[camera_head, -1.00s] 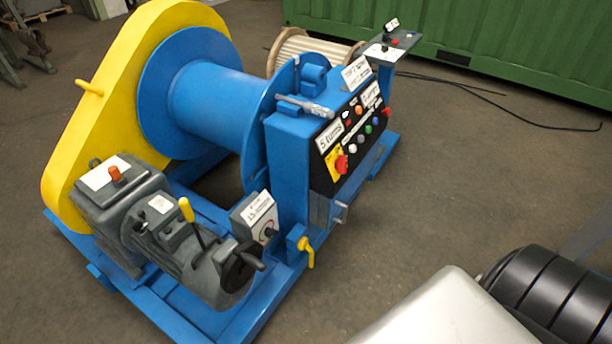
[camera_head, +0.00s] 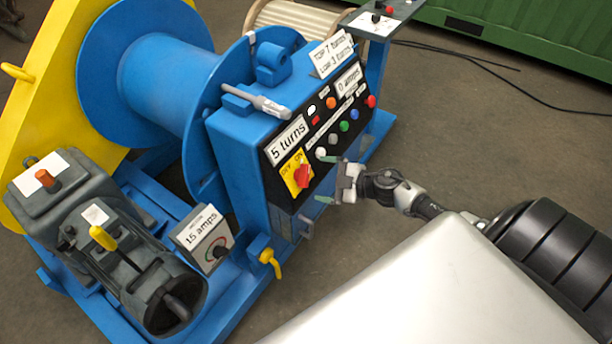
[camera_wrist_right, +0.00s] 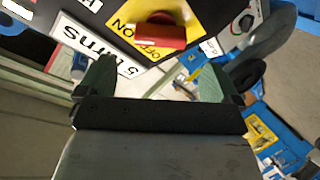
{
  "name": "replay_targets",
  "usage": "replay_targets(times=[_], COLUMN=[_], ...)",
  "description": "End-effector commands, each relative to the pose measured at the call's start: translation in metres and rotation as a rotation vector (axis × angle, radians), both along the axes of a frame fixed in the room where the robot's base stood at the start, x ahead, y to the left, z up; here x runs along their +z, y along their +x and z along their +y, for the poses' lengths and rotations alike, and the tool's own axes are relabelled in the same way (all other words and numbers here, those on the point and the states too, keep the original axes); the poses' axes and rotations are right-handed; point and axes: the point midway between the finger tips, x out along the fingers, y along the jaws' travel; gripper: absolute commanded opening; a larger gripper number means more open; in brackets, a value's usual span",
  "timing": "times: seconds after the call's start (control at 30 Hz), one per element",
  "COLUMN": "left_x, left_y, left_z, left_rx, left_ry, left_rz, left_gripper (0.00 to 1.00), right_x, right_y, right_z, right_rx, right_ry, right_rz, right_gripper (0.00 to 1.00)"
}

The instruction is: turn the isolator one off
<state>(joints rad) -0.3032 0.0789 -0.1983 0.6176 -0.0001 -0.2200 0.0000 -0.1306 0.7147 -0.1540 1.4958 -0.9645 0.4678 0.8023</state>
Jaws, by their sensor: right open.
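The isolator is a red rotary knob (camera_head: 303,176) on a yellow plate marked OFF and ON. It sits at the lower left of the black panel on the blue control box (camera_head: 228,138). In the right wrist view the red knob (camera_wrist_right: 160,36) is at top centre, its bar lying roughly across the picture. I cannot tell for sure which mark it points to. My right gripper (camera_head: 329,180) is open, with its green fingertips apart and facing the panel just right of the knob. Its fingers (camera_wrist_right: 152,78) also show in the wrist view, empty and not touching the knob.
Coloured buttons (camera_head: 344,126) and a "5 turns" label (camera_head: 287,139) are close to the knob. Below are a yellow-handled valve (camera_head: 268,259) and a "15 amps" box (camera_head: 203,238). The grey motor (camera_head: 150,285) stands at left.

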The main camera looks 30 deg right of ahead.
Motion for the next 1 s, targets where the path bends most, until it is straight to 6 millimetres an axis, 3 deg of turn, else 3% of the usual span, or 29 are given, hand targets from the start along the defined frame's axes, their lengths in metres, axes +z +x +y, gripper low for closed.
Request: replay_targets(times=[0.1,0.3,0.7,0.77,1.0], left_x=[-0.001,-0.003,-0.003,-0.003,-0.003], left_y=[-0.001,-0.001,0.004,0.004,0.005], left_z=[0.003,0.004,0.001,0.0,-0.003], left_rx=[0.0,-0.001,-0.002,-0.003,-0.003], left_ry=[0.004,0.006,0.002,0.0,-0.003], left_rz=[0.003,0.002,-0.007,-0.007,-0.007], left_gripper=[0.43,0.43,0.43,0.43,0.43], right_x=[-0.006,-0.015,-0.018,-0.018,-0.018], right_y=[0.02,0.042,0.049,0.049,0.049], right_z=[0.012,0.025,0.03,0.03,0.03], right_rx=[-0.003,-0.002,-0.002,-0.002,-0.001], right_ry=[0.002,0.001,0.0,0.0,0.0], right_rz=[-0.003,-0.002,0.0,0.0,0.0], right_gripper=[0.95,0.95,0.95,0.89,0.52])
